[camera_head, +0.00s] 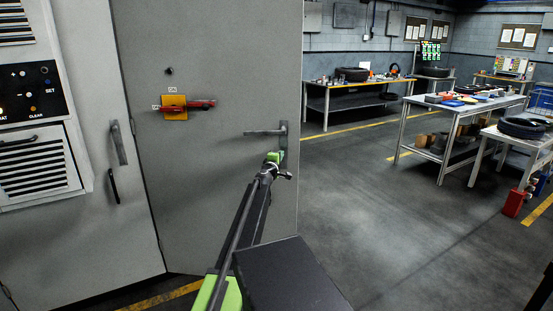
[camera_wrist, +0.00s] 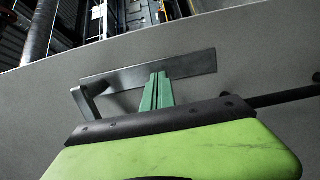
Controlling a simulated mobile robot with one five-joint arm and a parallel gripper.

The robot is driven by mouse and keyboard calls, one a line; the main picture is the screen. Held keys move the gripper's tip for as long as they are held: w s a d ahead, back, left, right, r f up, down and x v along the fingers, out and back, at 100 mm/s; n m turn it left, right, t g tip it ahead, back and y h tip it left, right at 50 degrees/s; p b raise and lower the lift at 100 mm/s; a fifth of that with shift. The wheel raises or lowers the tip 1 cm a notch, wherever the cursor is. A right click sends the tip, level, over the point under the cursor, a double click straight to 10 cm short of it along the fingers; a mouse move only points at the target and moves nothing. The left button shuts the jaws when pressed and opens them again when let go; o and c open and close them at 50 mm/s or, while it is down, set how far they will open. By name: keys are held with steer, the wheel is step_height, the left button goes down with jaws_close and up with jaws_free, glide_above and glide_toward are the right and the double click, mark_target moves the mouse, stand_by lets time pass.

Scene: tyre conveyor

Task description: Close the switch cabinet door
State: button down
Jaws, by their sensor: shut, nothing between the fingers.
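The grey switch cabinet door (camera_head: 220,60) fills the middle of the head view. It carries a lever handle (camera_head: 264,132) near its right edge and a red switch on a yellow plate (camera_head: 175,112). The room shows directly past its right edge, and the door looks swung open. My gripper (camera_head: 273,158) is shut and empty, just below the handle. In the wrist view its green fingers (camera_wrist: 158,78) overlap the handle's metal plate (camera_wrist: 190,68), with the lever (camera_wrist: 86,103) to their left. I cannot tell whether they touch. The door face (camera_wrist: 275,55) lies behind.
A cabinet panel with a control box (camera_head: 28,92) and a vertical handle (camera_head: 118,143) stands left of the door. Workbenches (camera_head: 335,90) with tools and tyres stand at the back right. The floor (camera_head: 360,210) right of the door is clear.

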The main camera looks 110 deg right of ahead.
steer(key=shift+w+d, duration=0.4)
steer(key=shift+w, duration=0.1)
steer(key=shift+w, duration=0.15)
steer(key=s+a+v, duration=0.1)
steer(key=s+v, duration=0.1)
steer(key=v, duration=1.1)
steer(key=shift+a, duration=0.6)
steer(key=c, duration=2.1)
jaws_free()
steer(key=shift+w, duration=0.15)
